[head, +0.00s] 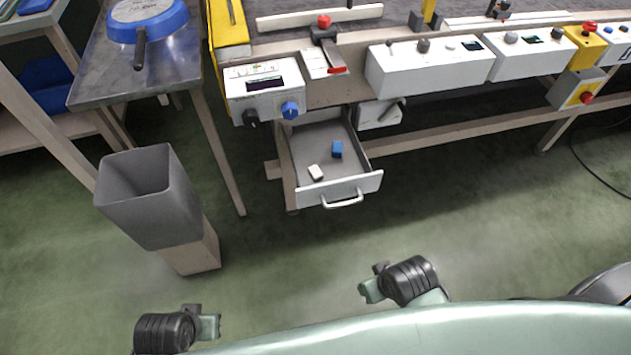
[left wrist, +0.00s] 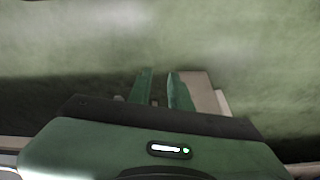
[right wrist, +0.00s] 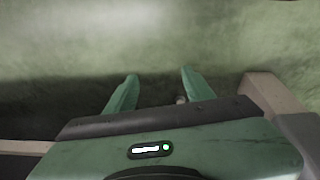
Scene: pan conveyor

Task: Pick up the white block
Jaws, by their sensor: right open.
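The white block (head: 316,172) lies in the open drawer (head: 345,187) under the bench, near the drawer's front left. A blue block (head: 337,149) lies farther back in the same drawer, apart from it. My right gripper (right wrist: 159,82) shows in the right wrist view with its fingers wide apart and nothing between them. My left gripper (left wrist: 158,76) shows in the left wrist view with its fingers a little apart and no object seen between them. Neither wrist view shows the white block. In the head view both arms are low in the picture, well short of the drawer.
A metal table (head: 95,80) with a blue pan (head: 148,22) is at the upper left. Control boxes (head: 425,68) line the bench front above the drawer. The floor before the drawer is clear.

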